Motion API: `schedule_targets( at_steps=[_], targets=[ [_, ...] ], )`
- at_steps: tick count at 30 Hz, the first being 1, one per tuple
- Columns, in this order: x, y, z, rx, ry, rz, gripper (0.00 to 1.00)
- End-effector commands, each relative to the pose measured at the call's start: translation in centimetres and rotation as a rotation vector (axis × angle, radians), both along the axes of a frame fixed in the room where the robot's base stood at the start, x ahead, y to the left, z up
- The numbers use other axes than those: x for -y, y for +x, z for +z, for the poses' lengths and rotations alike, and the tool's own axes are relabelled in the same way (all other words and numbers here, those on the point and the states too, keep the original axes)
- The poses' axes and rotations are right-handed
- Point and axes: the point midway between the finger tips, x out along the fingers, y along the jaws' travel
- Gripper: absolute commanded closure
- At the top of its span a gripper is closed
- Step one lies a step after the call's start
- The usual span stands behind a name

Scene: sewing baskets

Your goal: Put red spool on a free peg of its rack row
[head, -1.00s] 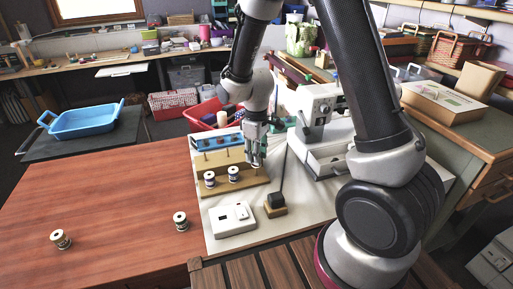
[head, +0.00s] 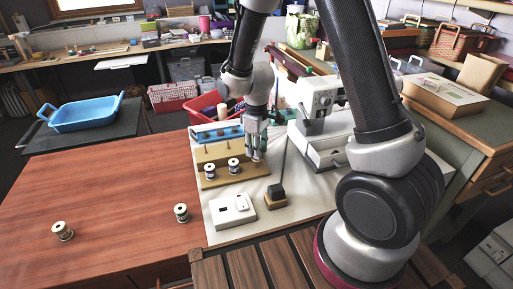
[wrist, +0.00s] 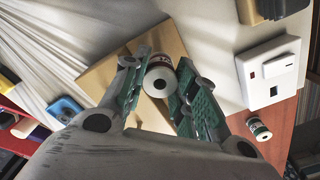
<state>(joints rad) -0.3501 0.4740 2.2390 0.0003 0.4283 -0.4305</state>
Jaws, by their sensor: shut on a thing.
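My gripper (head: 256,155) is over the right end of the stepped rack (head: 208,183), to the right of two spools. In the wrist view my gripper (wrist: 164,68) is shut on a spool (wrist: 160,80) with a pale round end and a dark label edged in red. It is taken to be the red spool. Tan wood of the rack (wrist: 98,79) lies beyond it. I cannot tell whether the spool touches the rack or a peg. Two dark-labelled spools, the left one (head: 210,172) and the right one (head: 233,167), stand on the front row. Bare pegs show on the tan step behind.
Two more spools stand on the red-brown table, one at the left (head: 62,231) and one nearer the rack (head: 181,213). A white switch box (head: 232,211) and a dark block on a wooden base (head: 275,196) stand in front. A sewing machine (head: 318,100) is behind right.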

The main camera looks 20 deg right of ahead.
Motion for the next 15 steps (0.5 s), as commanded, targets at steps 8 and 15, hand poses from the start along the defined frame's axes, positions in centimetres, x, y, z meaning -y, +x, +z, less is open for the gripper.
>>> schedule_targets(
  at_steps=[8,15],
  targets=[
    [0.0,0.0,-0.5,-0.001,-0.001,0.0,1.0],
    [0.0,0.0,-1.1,-0.001,-0.001,0.0,1.0]
  ],
)
